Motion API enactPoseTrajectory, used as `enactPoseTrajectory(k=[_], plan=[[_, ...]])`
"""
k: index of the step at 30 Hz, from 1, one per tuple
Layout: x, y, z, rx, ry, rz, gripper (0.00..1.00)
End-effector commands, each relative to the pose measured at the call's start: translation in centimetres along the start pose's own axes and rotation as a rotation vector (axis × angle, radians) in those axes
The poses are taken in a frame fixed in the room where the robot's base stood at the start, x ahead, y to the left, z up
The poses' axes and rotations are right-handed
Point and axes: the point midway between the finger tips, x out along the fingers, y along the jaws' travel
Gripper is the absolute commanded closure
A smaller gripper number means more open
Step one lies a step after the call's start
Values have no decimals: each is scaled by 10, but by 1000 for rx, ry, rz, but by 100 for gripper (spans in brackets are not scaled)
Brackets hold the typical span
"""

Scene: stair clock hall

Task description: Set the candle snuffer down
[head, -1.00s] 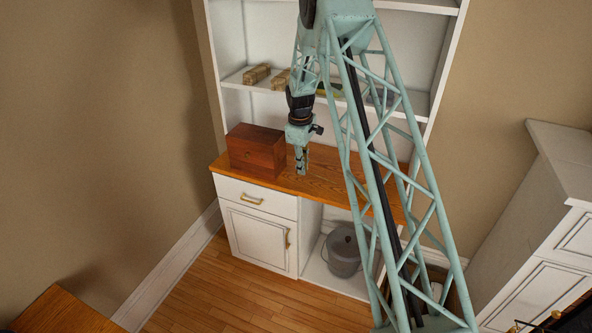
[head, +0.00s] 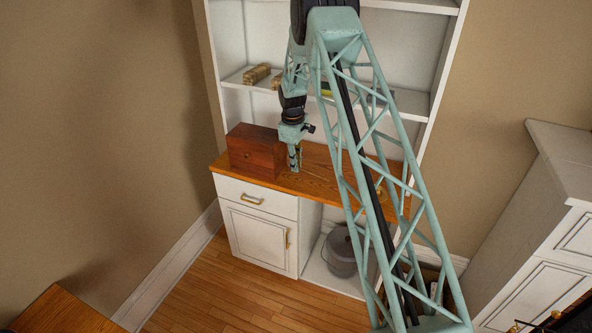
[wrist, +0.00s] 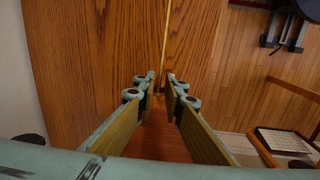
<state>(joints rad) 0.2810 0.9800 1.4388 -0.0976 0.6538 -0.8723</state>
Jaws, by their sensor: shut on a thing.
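My gripper (head: 295,166) hangs, pointing down, over the wooden countertop (head: 325,184), just right of the reddish-brown box. In the wrist view my gripper (wrist: 161,80) has its fingertips close together on a thin, brass-coloured rod, the candle snuffer (wrist: 167,35). The rod runs from the fingertips to the top edge of the picture, over the wood grain. Its far end is out of frame, and I cannot tell whether it touches the countertop.
The reddish-brown box (head: 256,150) stands close left of my gripper. A shelf (head: 410,100) with small blocks (head: 257,73) is behind and above. A grey bucket (head: 341,250) sits in the open bay below.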

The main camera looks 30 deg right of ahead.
Motion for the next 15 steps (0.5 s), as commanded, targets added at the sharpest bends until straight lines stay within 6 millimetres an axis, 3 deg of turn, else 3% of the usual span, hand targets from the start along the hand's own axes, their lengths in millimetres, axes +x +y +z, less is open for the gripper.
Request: enactPoseTrajectory(k=[6,15], plan=[[20,-2,0,0,-1,-1,100],[23,-2,0,0,0,0,100]])
